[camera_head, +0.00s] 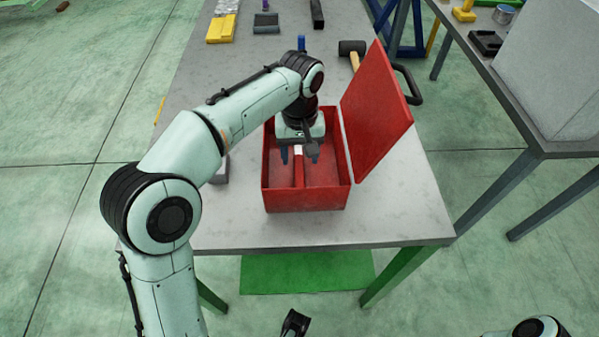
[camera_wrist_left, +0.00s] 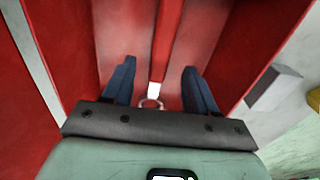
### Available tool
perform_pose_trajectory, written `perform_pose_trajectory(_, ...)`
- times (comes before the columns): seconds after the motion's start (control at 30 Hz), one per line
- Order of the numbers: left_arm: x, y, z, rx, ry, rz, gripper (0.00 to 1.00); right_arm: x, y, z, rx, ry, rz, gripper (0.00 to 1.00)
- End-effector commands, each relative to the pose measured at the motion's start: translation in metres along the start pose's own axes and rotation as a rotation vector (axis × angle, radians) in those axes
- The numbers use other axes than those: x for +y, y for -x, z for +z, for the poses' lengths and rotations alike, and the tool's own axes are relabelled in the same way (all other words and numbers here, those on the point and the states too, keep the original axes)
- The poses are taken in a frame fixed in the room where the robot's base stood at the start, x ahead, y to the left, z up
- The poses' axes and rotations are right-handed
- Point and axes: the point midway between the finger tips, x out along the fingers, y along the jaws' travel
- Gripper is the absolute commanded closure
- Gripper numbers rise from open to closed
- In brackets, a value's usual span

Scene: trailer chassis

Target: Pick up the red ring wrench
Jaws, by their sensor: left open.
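The red ring wrench (camera_head: 299,174) lies in the open red toolbox (camera_head: 306,199), its red shaft running lengthwise along the floor of the box. In the left wrist view its shaft (camera_wrist_left: 166,40) ends in a pale section and a small ring close to the gripper's palm. My left gripper (camera_head: 299,156) points down into the box and is open. In the left wrist view its two blue fingers (camera_wrist_left: 159,68) stand on either side of the wrench, with gaps on both sides. The gripper hides part of the wrench in the head view.
The toolbox lid (camera_head: 377,110) stands open on the right side. A mallet (camera_head: 353,50) lies behind the box, and a grey block (camera_head: 219,170) is to its left. The grey table (camera_head: 405,210) is clear in front. Another table with a pale box (camera_head: 550,70) stands right.

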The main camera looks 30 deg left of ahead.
Motion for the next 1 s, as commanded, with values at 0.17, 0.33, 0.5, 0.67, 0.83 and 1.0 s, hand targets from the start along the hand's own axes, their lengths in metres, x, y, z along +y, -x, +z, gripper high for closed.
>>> perform_pose_trajectory(0.17,-0.002,-0.032,0.003,-0.004,0.001,-0.003,0.43,0.001,-0.009,-0.004,0.012,0.001,-0.003,0.60)
perform_pose_trajectory(0.33,-0.002,-0.043,0.003,-0.002,0.001,-0.001,0.43,0.001,-0.011,-0.006,0.016,0.002,-0.004,0.60)
perform_pose_trajectory(0.5,-0.001,-0.042,0.003,-0.001,0.001,0.000,0.43,0.001,-0.010,-0.006,0.017,0.002,-0.004,0.60)
perform_pose_trajectory(0.67,-0.001,-0.042,0.003,-0.001,0.000,0.000,0.82,0.001,-0.010,-0.006,0.016,0.002,-0.004,0.60)
perform_pose_trajectory(0.83,-0.001,-0.042,0.003,0.000,0.000,0.000,1.00,0.001,-0.010,-0.006,0.016,0.002,-0.004,0.60)
perform_pose_trajectory(1.0,-0.001,-0.041,0.003,0.000,0.000,0.000,1.00,0.001,-0.010,-0.006,0.016,0.002,-0.004,0.60)
